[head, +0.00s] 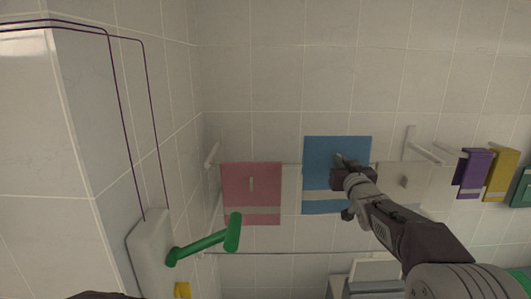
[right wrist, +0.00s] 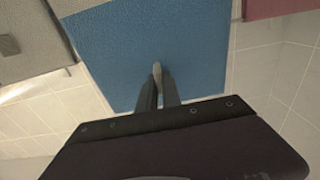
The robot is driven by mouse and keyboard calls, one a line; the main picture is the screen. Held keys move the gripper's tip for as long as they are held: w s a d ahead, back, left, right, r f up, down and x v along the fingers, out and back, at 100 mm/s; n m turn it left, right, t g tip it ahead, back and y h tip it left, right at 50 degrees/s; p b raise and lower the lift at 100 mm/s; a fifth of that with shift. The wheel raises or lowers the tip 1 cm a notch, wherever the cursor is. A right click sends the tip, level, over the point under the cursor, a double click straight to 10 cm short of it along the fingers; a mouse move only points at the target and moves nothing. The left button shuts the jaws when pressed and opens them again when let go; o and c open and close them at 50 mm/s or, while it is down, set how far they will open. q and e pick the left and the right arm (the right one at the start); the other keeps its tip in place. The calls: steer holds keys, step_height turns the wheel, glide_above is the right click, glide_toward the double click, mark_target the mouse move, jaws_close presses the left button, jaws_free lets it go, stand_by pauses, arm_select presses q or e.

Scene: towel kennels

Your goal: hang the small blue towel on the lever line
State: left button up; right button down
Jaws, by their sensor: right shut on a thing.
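The right wrist view shows the blue towel (right wrist: 150,40) filling the upper middle and the gripper tips (right wrist: 157,75) closed on that tab. A green lever (head: 215,241) sticks out from a white box (head: 151,243) on the left wall. Thin dark lines (head: 125,110) run up from the box.
A pink towel (head: 251,185) hangs left of the blue one and a whitish towel (head: 405,183) hangs right of it. Purple (head: 474,172) and yellow (head: 502,173) towels hang farther right. A lower rail (head: 270,253) looks empty. Folded pale items lie below.

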steer(key=shift+w, duration=0.3)
steer(key=shift+s+r, duration=0.15)
steer(key=shift+s, duration=0.15)
steer(key=s+f+b, duration=0.6)
steer(key=f+b, duration=0.1)
steer(key=b, duration=0.4)
step_height(320, 180, up, 7)
steer(key=p, duration=0.8)
steer(key=w+p, duration=0.7)
steer(key=w, duration=0.4)
steer(key=shift+w+a+f, duration=0.1)
